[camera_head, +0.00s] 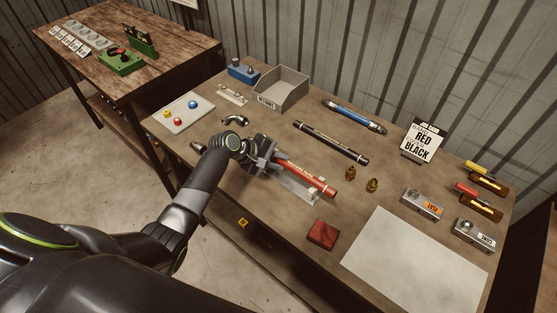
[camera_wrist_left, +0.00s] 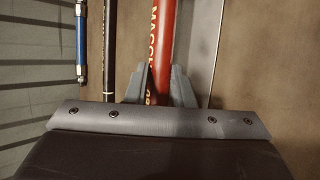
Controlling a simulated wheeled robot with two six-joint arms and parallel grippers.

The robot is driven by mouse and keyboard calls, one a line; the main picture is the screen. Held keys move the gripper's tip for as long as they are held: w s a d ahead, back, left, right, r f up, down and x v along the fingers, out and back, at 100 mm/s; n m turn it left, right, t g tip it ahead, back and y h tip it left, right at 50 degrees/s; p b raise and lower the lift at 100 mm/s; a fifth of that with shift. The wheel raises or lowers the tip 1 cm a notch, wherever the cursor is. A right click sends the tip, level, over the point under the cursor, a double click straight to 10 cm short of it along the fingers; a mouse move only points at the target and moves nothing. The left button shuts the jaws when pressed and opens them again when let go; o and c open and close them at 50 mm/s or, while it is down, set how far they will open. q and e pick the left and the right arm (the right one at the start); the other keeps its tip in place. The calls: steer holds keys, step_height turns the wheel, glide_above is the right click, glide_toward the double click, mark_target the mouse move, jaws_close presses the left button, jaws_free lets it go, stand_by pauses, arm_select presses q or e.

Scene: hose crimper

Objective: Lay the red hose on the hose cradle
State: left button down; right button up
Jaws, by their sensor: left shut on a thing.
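The red hose (camera_head: 308,177) with pale lettering lies lengthwise over a pale, shiny plate-like cradle (camera_head: 297,191) near the table's front edge. My left gripper (camera_head: 270,163) is shut on the hose near its left end. In the left wrist view the hose (camera_wrist_left: 160,45) runs between the two fingers (camera_wrist_left: 160,88). A thin bright edge stands just right of it there. I cannot tell whether the hose touches the cradle or is slightly above it. The gripper hides part of the hose's left end. My right gripper is not in view.
A black hose (camera_head: 331,142) and a blue hose (camera_head: 354,116) lie behind. Two brass fittings (camera_head: 350,173) stand to the right. A dark red block (camera_head: 322,234) and a white sheet (camera_head: 415,262) lie front right. A grey bin (camera_head: 284,92) and a button panel (camera_head: 188,112) are at left.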

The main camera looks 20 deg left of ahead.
arm_select(q)
steer(key=shift+f, duration=0.3)
steer(key=c, duration=1.2)
jaws_free()
steer(key=shift+o, duration=0.2)
steer(key=b+v, duration=0.3)
steer(key=v, duration=1.4)
steer(key=shift+s+a+r, duration=0.1)
steer(key=shift+s+r, duration=0.05)
